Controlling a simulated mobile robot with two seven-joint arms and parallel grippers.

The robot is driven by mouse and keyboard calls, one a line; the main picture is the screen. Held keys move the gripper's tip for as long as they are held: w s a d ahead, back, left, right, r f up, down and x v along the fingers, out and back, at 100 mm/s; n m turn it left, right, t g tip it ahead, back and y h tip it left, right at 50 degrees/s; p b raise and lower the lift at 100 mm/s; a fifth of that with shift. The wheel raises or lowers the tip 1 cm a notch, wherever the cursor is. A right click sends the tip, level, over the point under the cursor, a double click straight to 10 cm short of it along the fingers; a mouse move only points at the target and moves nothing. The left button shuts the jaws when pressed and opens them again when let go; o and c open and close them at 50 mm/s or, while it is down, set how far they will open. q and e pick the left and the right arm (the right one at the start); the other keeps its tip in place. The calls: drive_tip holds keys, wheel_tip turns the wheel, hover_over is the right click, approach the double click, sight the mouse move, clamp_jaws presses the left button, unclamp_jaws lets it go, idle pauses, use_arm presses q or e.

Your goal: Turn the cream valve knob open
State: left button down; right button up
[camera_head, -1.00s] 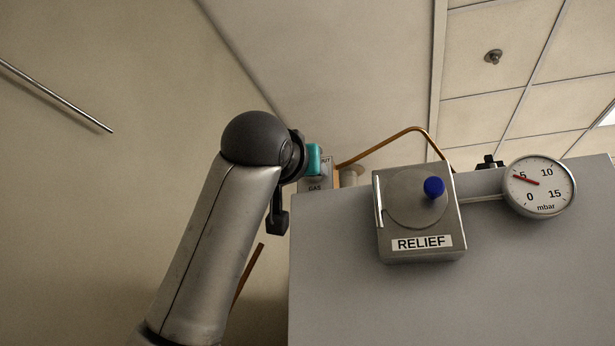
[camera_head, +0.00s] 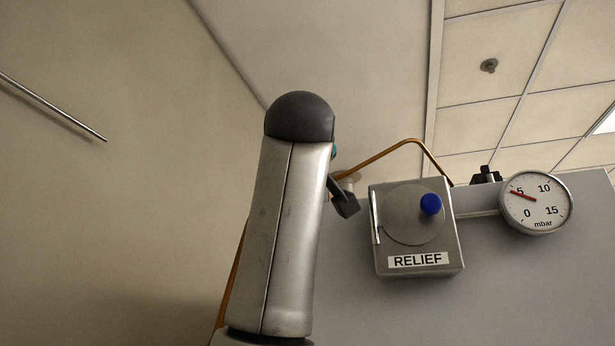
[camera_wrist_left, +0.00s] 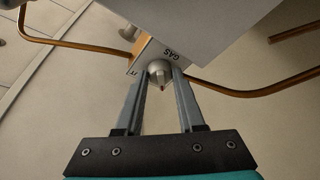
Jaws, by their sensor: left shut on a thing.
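The pale, rounded valve knob (camera_wrist_left: 159,70) with a small red mark sits on the box labelled GAS (camera_wrist_left: 166,51) in the left wrist view. My left gripper (camera_wrist_left: 161,82) is shut on the knob, with one finger on each side of it. In the head view a pale bit of the knob (camera_head: 348,181) shows just right of my left arm. That arm hides the GAS box and most of the gripper there. My right gripper is in neither view.
The RELIEF box (camera_head: 414,260) with a blue handle (camera_head: 430,205) stands close right of my left arm. A round mbar gauge (camera_head: 538,203) has its red needle near 5. A copper pipe (camera_head: 385,152) arches behind. Free air lies left.

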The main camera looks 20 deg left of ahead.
use_arm(q)
drive_tip(key=shift+n, duration=0.5)
drive_tip(key=c, duration=0.5)
unclamp_jaws()
drive_tip(key=shift+s, duration=0.1)
drive_tip(key=shift+b+v, duration=3.1)
drive_tip(key=shift+v, duration=4.45)
drive_tip(key=shift+r, duration=0.1)
